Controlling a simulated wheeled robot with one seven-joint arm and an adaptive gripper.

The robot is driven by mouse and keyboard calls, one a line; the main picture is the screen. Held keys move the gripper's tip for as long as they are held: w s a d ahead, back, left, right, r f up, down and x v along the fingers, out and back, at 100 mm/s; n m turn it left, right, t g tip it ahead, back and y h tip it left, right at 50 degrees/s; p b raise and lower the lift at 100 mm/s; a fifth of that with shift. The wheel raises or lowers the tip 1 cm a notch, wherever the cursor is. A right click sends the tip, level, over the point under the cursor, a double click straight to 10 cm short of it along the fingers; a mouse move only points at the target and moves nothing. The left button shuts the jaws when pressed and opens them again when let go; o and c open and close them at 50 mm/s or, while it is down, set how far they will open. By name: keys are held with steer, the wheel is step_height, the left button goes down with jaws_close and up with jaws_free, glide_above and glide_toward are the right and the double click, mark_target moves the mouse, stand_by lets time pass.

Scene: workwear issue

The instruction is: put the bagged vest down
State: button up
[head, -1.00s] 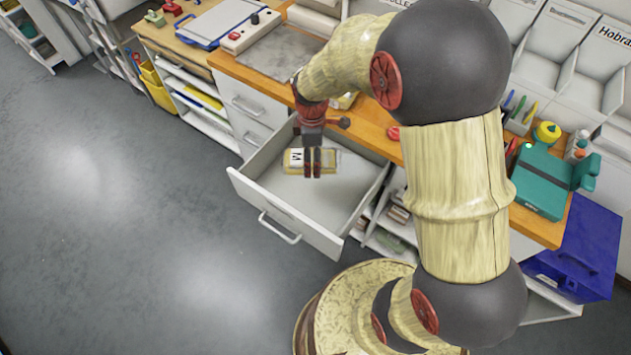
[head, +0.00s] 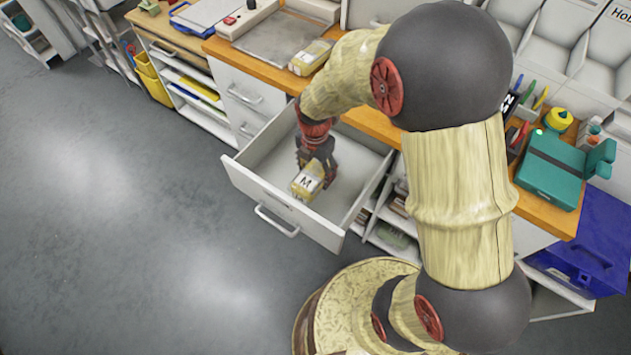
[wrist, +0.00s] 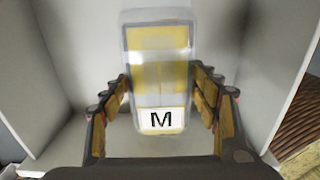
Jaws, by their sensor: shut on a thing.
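The bagged vest (head: 307,183) is a clear packet with yellow contents and a white label reading M. In the head view it is inside the open drawer (head: 347,192), toward its front. In the wrist view the vest (wrist: 158,68) stands lengthwise between the fingers, label end nearest me. My gripper (head: 317,166) is shut on it, with fingers (wrist: 160,103) against both long sides. Whether the packet touches the drawer floor is hard to tell.
The drawer walls (head: 243,178) stand close around the gripper. Another yellow packet (head: 309,58) lies on the wooden counter (head: 372,120) behind. A teal case (head: 550,172) is at the right, above a blue box (head: 590,245). Bare drawer floor shows right of the vest.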

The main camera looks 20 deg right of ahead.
steer(key=shift+f+b, duration=1)
steer(key=shift+f, duration=2.05)
steer(key=shift+f, duration=0.15)
steer(key=o, duration=1.2)
steer(key=shift+c, duration=0.2)
steer(key=shift+o, duration=0.2)
